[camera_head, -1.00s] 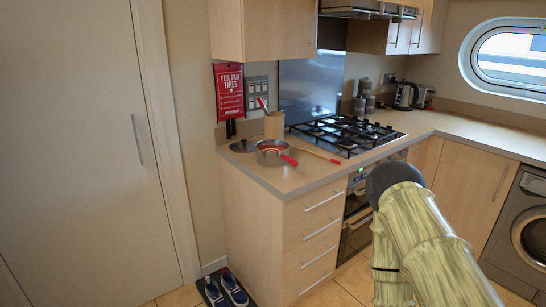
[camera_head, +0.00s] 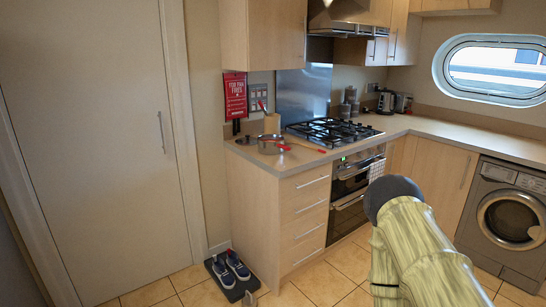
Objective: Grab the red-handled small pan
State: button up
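The small pan (camera_head: 267,147) with a red handle (camera_head: 284,147) stands on the near left end of the wooden-fronted counter, left of the gas hob. It is silver-grey, and its handle points to the right. My arm rises from the lower right, well in front of and to the right of the pan. My gripper is not in view.
A utensil pot (camera_head: 272,123) stands behind the pan. A red-tipped utensil (camera_head: 309,146) lies to its right, near the gas hob (camera_head: 333,132). Shoes on a dark mat (camera_head: 230,274) lie by the counter's foot. Tiled floor (camera_head: 320,280) is clear before the oven.

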aim_at(271, 144)
jog(key=u, duration=1.35)
jog(key=i, duration=2.6)
jog(key=z, duration=1.05)
